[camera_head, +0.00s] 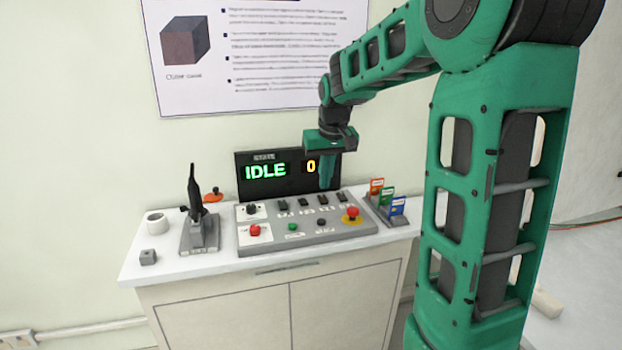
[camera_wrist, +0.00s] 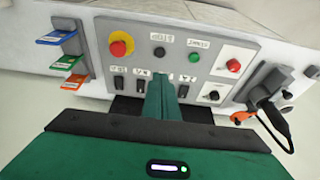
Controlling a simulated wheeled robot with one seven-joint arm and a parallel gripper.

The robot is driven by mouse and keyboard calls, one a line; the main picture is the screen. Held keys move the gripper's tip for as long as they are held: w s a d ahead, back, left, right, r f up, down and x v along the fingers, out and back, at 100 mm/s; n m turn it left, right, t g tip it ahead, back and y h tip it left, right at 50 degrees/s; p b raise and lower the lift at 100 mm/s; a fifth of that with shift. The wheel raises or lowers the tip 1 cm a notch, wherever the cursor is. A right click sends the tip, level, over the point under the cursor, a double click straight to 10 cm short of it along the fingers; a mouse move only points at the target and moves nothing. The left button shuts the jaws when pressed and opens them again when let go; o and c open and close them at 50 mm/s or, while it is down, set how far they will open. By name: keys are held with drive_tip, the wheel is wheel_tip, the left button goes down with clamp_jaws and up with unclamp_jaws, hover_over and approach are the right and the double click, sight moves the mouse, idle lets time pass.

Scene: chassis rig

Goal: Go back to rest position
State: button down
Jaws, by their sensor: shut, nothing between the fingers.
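My gripper (camera_head: 327,172) is green and points down over the back part of the control panel (camera_head: 272,240), in front of the state display. In the wrist view its fingers (camera_wrist: 160,92) are together with nothing between them, over the row of black switches. I cannot tell from these views whether the fingertips touch the panel. My green arm reaches in from the right of the head view. The display (camera_head: 247,185) reads "IDLE" in green and "0" in yellow.
A red mushroom button (camera_head: 352,213) stands at the panel's right. A poster (camera_head: 260,50) hangs behind.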

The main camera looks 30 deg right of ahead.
drive_tip(key=s+a+f+m+g, duration=0.1)
drive_tip(key=s+f, duration=0.1)
drive_tip(key=s, duration=0.9)
drive_tip(key=s+a+f+m+g, duration=0.1)
drive_tip(key=s+f, duration=0.2)
drive_tip(key=s, duration=0.8)
drive_tip(key=s+a+f+m+g+y, duration=0.1)
drive_tip(key=s+a+f, duration=0.1)
drive_tip(key=s, duration=0.9)
drive_tip(key=shift+s+f, duration=0.3)
drive_tip(key=shift+f, duration=0.05)
drive_tip(key=shift+w, duration=0.15)
drive_tip(key=shift+w+f, duration=0.25)
drive_tip(key=shift+w, duration=0.25)
